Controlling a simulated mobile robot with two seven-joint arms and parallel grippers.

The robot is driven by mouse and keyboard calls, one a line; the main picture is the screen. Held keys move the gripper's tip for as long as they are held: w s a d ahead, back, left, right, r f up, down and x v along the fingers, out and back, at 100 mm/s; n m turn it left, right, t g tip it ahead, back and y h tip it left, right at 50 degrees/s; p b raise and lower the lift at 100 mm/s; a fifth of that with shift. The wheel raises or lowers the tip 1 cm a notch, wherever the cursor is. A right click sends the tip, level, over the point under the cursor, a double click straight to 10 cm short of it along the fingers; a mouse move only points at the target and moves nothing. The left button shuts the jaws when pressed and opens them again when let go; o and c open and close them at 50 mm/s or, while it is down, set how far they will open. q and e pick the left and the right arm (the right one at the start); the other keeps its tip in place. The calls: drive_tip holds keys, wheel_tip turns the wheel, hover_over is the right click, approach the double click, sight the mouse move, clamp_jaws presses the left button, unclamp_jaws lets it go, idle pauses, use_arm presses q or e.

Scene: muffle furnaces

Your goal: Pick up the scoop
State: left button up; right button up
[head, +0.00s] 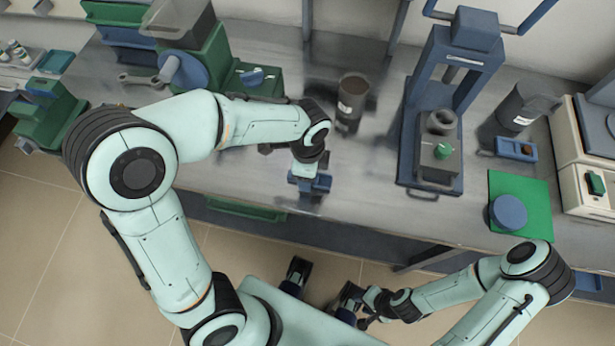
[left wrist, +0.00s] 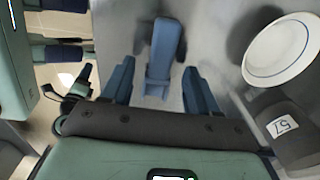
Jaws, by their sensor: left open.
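A blue object (left wrist: 163,50), which looks like the scoop, lies on the metal bench, seen between the blue fingers of my left gripper in the left wrist view. My left gripper (left wrist: 160,85) is open, and its fingers are apart on either side of the object's near end. I see no contact. In the head view my left gripper (head: 310,184) points down over the bench near its front edge, and the arm and gripper largely hide the scoop there. My right gripper (head: 364,309) is low in front of my base, away from the bench. Its finger opening is too small to read.
A blue press (head: 445,95) stands to the right. A green mat (head: 530,190) lies farther right, and green machines stand left.

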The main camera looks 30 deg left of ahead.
use_arm(q)
drive_tip(key=shift+f, duration=0.75)
clamp_jaws()
drive_tip(key=shift+r, duration=0.2)
wheel_tip(320, 180, up, 20)
drive_tip(key=p, duration=0.3)
drive_tip(key=shift+f, duration=0.15)
